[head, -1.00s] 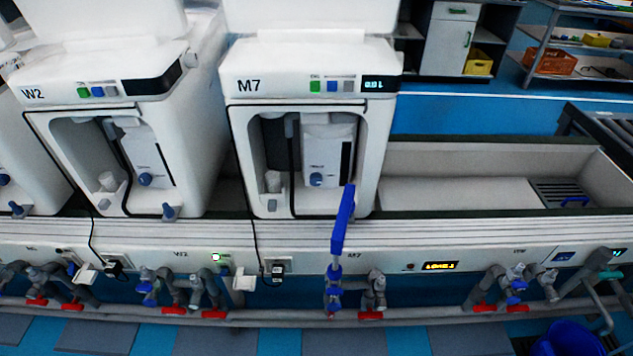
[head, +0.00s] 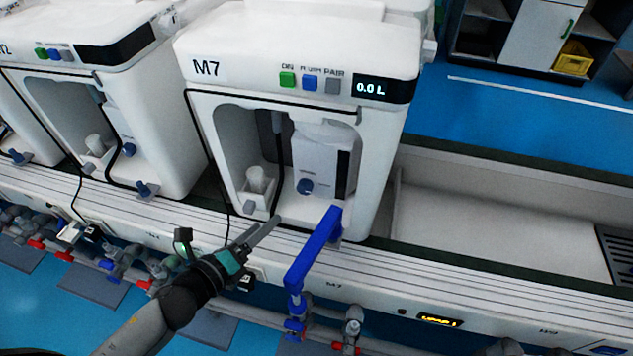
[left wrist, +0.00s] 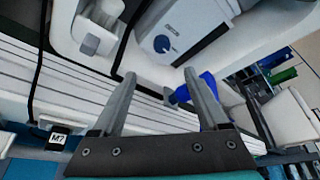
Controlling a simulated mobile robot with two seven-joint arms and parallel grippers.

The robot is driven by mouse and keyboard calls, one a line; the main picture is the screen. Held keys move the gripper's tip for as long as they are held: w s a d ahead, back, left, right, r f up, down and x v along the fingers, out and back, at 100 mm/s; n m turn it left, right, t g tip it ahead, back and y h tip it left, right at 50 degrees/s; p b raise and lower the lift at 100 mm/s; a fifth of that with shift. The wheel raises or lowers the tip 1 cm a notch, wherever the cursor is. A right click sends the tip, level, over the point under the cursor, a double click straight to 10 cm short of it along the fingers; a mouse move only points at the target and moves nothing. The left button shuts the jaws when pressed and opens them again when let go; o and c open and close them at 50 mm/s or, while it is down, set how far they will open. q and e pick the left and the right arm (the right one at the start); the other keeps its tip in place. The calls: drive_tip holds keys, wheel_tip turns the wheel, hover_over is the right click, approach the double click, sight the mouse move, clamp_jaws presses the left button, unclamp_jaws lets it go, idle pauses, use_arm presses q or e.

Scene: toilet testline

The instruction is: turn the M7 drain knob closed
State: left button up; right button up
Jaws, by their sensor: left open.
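The M7 machine (head: 290,55) is white, with a blue round knob (head: 305,186) inside its bay. This knob also shows in the left wrist view (left wrist: 162,44), beyond my fingertips. A blue part (left wrist: 205,92) shows behind the right finger in the left wrist view. I cannot tell which blue part is the drain knob. My left gripper (head: 267,223) is open and empty, left of the blue piece, near the lower front edge of M7. My right gripper is out of view.
Pipes with red and blue valves run below the bench. The bench trough (head: 490,215) right of M7 looks empty.

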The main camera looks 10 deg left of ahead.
sight(303, 190)
use_arm(q)
drive_tip(key=b+x, duration=0.2)
drive_tip(key=x, duration=1.1)
drive_tip(key=shift+w+d+r+b, duration=0.1)
drive_tip(key=shift+r+b, duration=0.05)
drive_tip(key=shift+b, duration=0.25)
drive_tip(key=shift+x, duration=0.95)
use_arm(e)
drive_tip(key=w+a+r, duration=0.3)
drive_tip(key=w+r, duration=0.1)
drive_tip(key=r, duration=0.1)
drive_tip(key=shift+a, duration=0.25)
use_arm(q)
clamp_jaws()
